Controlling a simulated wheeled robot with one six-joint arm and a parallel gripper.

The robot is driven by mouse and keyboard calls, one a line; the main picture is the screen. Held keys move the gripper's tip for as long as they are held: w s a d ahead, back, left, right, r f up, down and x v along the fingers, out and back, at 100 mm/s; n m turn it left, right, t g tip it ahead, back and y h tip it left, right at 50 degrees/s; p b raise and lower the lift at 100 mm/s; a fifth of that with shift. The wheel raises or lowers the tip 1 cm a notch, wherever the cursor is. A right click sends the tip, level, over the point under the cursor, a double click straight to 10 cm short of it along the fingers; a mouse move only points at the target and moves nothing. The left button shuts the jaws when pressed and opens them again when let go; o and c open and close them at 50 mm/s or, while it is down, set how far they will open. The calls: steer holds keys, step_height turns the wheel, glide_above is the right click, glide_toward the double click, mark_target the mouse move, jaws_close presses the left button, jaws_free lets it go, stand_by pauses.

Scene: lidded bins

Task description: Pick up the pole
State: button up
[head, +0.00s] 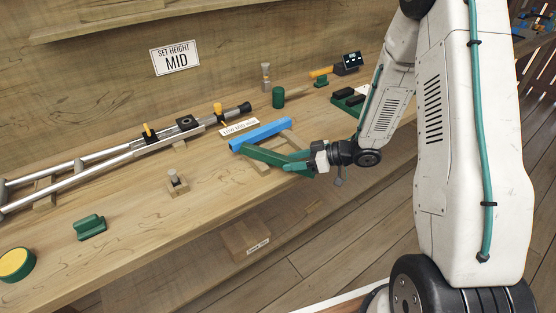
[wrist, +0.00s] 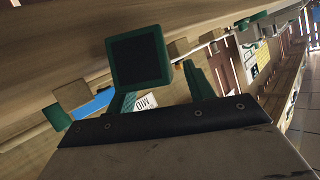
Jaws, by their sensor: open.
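A long silver pole (head: 108,155) with black fittings and yellow levers lies across the left of the bench, its black end (head: 238,109) pointing right. It rests on small wooden supports. The blue bar also shows in the wrist view (wrist: 96,104).
A grey-topped post (head: 175,181), a green block (head: 89,227) and a yellow-topped green disc (head: 16,264) stand along the front. A green cylinder (head: 278,97) stands behind. A sign reading "SET HEIGHT MID" (head: 175,58) hangs on the wooden wall. Bare bench lies at front centre.

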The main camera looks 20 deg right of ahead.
steer(key=shift+w+a+f, duration=0.1)
steer(key=shift+a, duration=0.15)
jaws_close()
